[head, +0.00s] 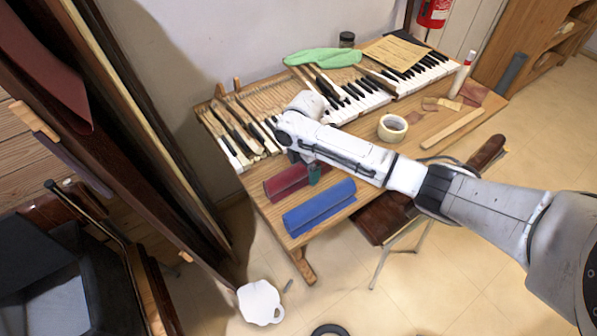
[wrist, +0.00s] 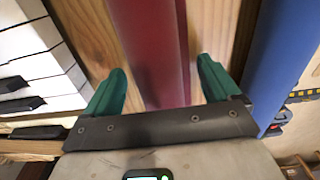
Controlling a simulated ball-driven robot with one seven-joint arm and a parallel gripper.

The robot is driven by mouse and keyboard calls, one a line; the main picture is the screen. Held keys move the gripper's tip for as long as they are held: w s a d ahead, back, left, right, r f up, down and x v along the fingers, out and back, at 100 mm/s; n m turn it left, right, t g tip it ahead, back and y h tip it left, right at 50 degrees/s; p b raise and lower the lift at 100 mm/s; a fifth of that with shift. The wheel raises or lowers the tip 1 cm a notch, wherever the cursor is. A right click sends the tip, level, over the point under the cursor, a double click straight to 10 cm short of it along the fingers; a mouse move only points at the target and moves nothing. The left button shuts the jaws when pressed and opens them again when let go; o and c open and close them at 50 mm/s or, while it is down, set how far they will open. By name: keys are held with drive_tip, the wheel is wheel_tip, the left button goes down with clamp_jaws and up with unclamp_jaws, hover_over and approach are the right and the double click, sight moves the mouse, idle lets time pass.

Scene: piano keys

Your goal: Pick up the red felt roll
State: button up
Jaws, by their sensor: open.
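The dark red felt roll (head: 287,182) lies near the front left of the wooden table, partly hidden behind my gripper in the head view. In the wrist view the red felt roll (wrist: 153,50) runs up the middle of the picture. My gripper (wrist: 160,88) is open, with its two green fingers apart, one on each side of the roll. In the head view my gripper (head: 314,174) is over the roll's right end. I cannot tell whether the fingers touch the roll.
A blue felt roll (head: 319,207) lies in front of the red one, and close to the right finger in the wrist view (wrist: 282,60). Piano keys (head: 350,98) lie behind. A tape roll (head: 392,128) sits to the right. Bare wood (wrist: 92,32) shows left of the red roll.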

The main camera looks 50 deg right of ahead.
drive_tip(key=c, duration=1.1)
drive_tip(key=shift+c, duration=0.2)
